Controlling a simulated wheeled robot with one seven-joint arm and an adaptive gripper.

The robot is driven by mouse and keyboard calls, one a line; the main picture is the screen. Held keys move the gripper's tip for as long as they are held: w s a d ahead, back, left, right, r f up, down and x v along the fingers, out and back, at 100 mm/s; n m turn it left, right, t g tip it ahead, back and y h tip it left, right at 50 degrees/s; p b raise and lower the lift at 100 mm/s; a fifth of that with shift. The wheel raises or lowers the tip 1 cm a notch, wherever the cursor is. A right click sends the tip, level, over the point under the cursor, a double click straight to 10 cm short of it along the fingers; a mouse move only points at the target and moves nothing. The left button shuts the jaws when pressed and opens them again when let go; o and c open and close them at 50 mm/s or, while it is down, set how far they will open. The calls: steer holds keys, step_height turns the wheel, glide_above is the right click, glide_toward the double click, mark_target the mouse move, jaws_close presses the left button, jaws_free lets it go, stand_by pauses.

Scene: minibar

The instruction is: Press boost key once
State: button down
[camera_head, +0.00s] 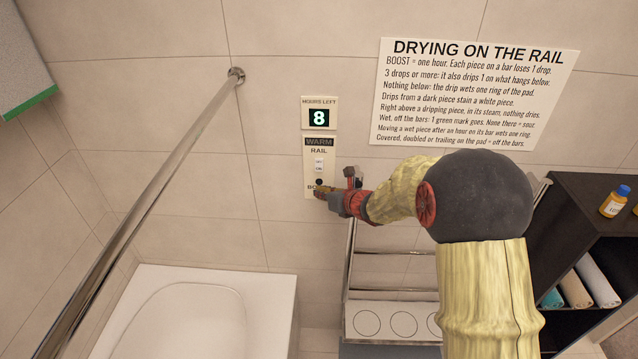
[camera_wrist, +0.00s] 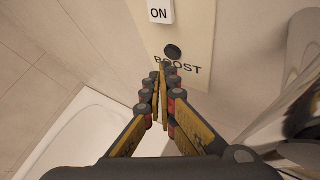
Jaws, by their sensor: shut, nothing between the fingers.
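The boost key is a round dark button (camera_wrist: 173,52) on a cream wall panel (camera_head: 311,150), just above the printed word BOOST in the wrist view. In the head view the key (camera_head: 319,182) is a small dark dot above my gripper (camera_head: 322,190). My gripper (camera_wrist: 160,72) is shut and empty, its fingertips just below the key and over part of the BOOST lettering. I cannot tell whether the tips touch the panel. Above the key is a white ON switch (camera_head: 319,165), also in the wrist view (camera_wrist: 159,12).
A display (camera_head: 319,118) reads 8 under "HOURS LEFT". A rules sign (camera_head: 470,95) hangs at the upper right. A long metal rail (camera_head: 160,190) crosses the left. Below are a white tub (camera_head: 262,290), a rack with a ringed pad (camera_head: 375,305) and a dark shelf (camera_head: 580,215).

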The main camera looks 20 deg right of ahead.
steer(key=shift+w, duration=0.2)
steer(key=shift+w+d, duration=0.1)
steer(key=shift+w, duration=0.1)
steer(key=shift+w+d+r, duration=0.25)
steer(key=shift+w+r, duration=0.25)
stand_by(1.4)
steer(key=shift+s+f+b, duration=0.2)
steer(key=shift+f+b, duration=0.05)
steer(key=shift+b, duration=0.15)
steer(key=shift+s, duration=0.1)
steer(key=shift+s+f, duration=0.15)
steer(key=shift+s, duration=0.15)
